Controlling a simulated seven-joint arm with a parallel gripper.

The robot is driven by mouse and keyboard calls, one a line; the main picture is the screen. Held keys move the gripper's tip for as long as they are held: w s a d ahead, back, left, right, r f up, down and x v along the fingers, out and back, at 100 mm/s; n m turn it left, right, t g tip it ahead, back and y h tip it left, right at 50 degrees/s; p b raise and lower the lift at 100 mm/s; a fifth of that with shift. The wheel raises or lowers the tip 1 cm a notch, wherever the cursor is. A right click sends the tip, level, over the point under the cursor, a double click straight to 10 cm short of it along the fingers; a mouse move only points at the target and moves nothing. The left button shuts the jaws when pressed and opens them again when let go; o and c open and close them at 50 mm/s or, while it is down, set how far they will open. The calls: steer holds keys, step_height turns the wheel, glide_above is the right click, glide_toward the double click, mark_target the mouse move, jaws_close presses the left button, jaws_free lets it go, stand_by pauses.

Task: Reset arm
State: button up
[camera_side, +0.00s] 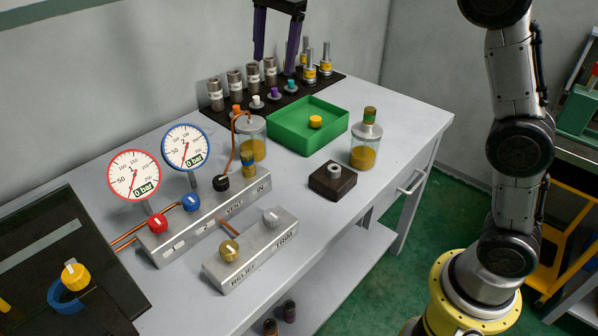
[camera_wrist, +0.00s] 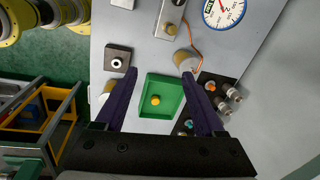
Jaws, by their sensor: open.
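My gripper (camera_side: 274,64) is at the top of the side view, with its two purple fingers pointing down and spread apart. It hangs in the air around the back of the bench and holds nothing. In the wrist view the fingers of my gripper (camera_wrist: 160,74) are wide apart. The green tray (camera_wrist: 173,84) shows between them, below, with a yellow cap (camera_wrist: 155,100) in it. In the side view the green tray (camera_side: 287,142) stands on the bench with the yellow cap (camera_side: 315,122) inside. The upper part of my gripper is cut off in the side view.
A black mat (camera_side: 215,121) with several metal fittings lies at the back. Jars with yellow contents (camera_side: 363,157) stand beside the tray. A dark block (camera_side: 333,181) sits in front. The valve manifold (camera_side: 205,222) with two gauges (camera_side: 134,175) is at left. The bench's right end (camera_side: 415,128) is clear.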

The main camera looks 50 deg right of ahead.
steer(key=s+d+r+n+t, duration=0.1)
steer(key=s+d+n, duration=0.1)
steer(key=s, duration=0.8)
steer(key=s+d+r+n+t, duration=0.1)
steer(key=s+d+n, duration=0.2)
steer(key=s, duration=0.6)
steer(key=s+f+n+t, duration=0.1)
steer(key=s+f+n, duration=0.9)
steer(key=f, duration=0.4)
steer(key=shift+s+d+n+t, duration=0.3)
steer(key=shift+s+d+n, duration=0.05)
steer(key=shift+s+n, duration=0.05)
steer(key=shift+o, duration=0.2)
steer(key=shift+f, duration=0.1)
